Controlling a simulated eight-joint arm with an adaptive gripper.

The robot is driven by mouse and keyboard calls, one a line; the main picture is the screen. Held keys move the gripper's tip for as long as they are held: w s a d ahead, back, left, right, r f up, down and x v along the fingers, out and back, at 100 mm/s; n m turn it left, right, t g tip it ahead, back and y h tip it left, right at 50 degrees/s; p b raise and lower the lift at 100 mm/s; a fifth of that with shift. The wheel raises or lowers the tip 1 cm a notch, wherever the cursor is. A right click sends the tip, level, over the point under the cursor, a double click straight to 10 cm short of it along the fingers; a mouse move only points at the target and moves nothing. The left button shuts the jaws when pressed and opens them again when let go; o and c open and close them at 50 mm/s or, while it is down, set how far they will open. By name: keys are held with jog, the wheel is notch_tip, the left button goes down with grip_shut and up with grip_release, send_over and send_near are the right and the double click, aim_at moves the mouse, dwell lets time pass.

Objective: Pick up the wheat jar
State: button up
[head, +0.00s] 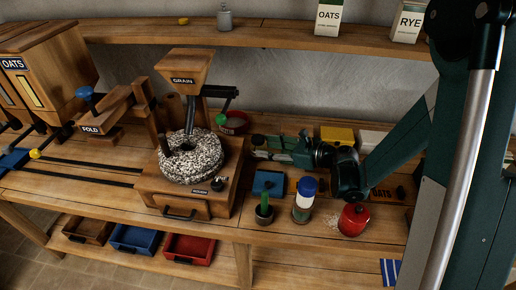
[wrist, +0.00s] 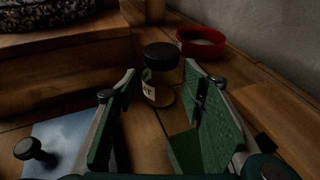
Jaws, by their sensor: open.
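A small clear jar (wrist: 163,91) with a black lid stands upright on the bench in the wrist view. Its pale label is partly covered by a finger, so I cannot read whether it says wheat. In the head view, a small dark-lidded jar (head: 258,142) at the fingertips appears to be the same one. My gripper (wrist: 159,70) is open, its green fingers reaching low along the bench toward the jar, one on either side of the line to it. In the head view my gripper (head: 270,148) comes in from the right. Nothing is held.
A red bowl (head: 233,122) stands behind the jar, and the stone mill (head: 192,158) is to its left. In front are a blue square plate (head: 268,183), a green-handled item (head: 264,212), a blue-lidded jar (head: 303,205) and a red pot (head: 353,220). A yellow block (head: 337,136) lies behind my gripper.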

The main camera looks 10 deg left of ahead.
aim_at(264, 147)
jog(key=shift+b+x, duration=0.6)
jog(key=shift+x, duration=1.8)
jog(key=c, duration=0.7)
